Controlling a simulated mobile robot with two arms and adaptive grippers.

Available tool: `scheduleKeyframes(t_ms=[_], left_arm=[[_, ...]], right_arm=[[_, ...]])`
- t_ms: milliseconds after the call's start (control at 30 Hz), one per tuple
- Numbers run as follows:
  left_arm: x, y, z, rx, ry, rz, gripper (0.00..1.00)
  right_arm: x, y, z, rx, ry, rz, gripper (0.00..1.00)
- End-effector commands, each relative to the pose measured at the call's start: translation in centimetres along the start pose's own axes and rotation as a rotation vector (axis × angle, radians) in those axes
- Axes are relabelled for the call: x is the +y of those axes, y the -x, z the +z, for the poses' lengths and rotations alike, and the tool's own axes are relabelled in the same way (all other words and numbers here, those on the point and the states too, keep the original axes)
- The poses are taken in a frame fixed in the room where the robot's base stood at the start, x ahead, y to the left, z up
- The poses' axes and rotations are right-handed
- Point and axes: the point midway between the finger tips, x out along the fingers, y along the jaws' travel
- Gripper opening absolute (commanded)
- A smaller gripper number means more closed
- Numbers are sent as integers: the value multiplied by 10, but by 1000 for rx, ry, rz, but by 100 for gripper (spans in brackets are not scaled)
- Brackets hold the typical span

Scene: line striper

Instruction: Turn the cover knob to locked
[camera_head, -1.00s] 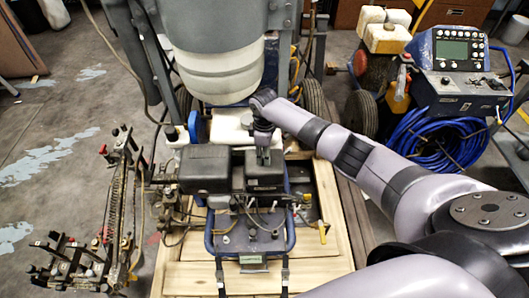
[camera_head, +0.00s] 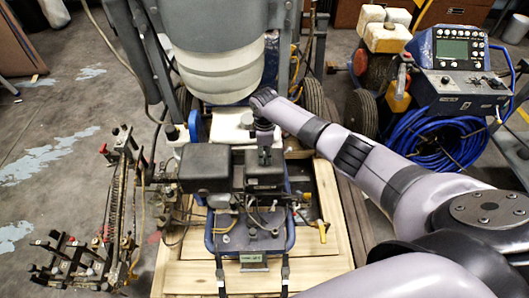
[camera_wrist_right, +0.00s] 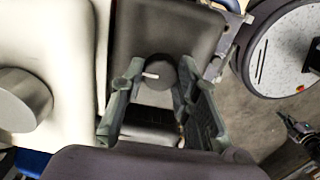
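The cover knob (camera_wrist_right: 161,72) is round and black with a short white mark pointing left in the right wrist view. It sits on a dark cover (camera_wrist_right: 185,30). The two fingers of my right gripper (camera_wrist_right: 160,88) stand on either side of the knob, tips very close to it. I cannot tell whether they press on it. In the head view my right gripper (camera_head: 264,155) points down at the black engine cover (camera_head: 263,174), and the knob is hidden there. My left gripper is not in view.
A large white tank (camera_head: 215,75) stands behind the cover. A second black box (camera_head: 204,168) is just left of my right gripper. A yellow-handled lever (camera_head: 322,231) is at the front right. Blue hose (camera_head: 440,140) and a control panel (camera_head: 457,60) stand to the right.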

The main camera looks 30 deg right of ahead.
Motion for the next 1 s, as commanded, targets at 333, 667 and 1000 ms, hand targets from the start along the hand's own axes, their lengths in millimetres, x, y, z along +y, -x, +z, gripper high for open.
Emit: scheduleKeyframes(t_ms=[333,667,1000], left_arm=[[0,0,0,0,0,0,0],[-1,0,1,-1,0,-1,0],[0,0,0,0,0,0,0]], right_arm=[[0,0,0,0,0,-1,50],[0,4,0,1,0,1,50],[1,65,0,2,2,4,50]])
